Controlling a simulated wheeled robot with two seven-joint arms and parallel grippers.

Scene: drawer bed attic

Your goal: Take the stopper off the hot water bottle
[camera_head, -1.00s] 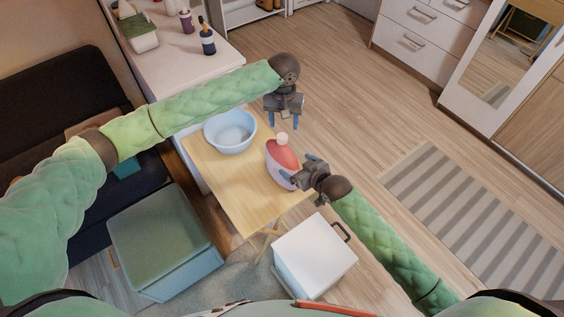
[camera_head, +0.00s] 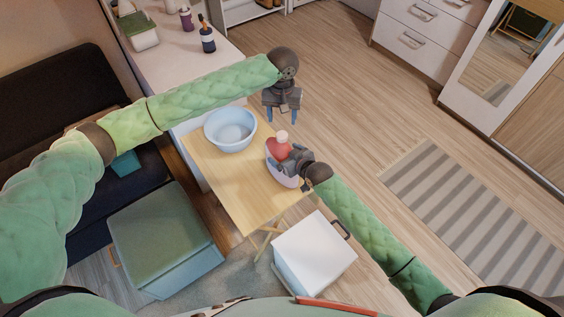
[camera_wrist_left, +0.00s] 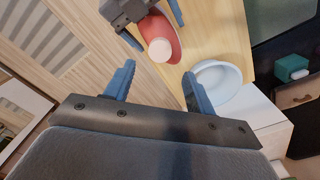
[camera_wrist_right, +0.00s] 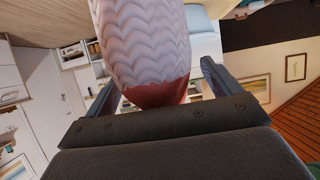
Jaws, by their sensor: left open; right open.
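The hot water bottle stands on the small wooden table; its red upper part (camera_head: 276,149) and pale knit-patterned body (camera_head: 283,181) show in the head view. Its pale pink stopper (camera_head: 282,136) is on top and also shows in the left wrist view (camera_wrist_left: 160,49). My left gripper (camera_head: 282,117) is open and empty, apart from the stopper, with its fingers pointing down. My right gripper (camera_head: 282,167) is open at the bottle and hides part of it. In the right wrist view the bottle's body (camera_wrist_right: 145,40) lies between the spread fingers; contact is unclear.
A light blue basin (camera_head: 230,130) stands on the wooden table (camera_head: 240,185), left of the bottle. A white box with a dark handle (camera_head: 314,255) is in front of the table. A white counter (camera_head: 165,70) holds bottles.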

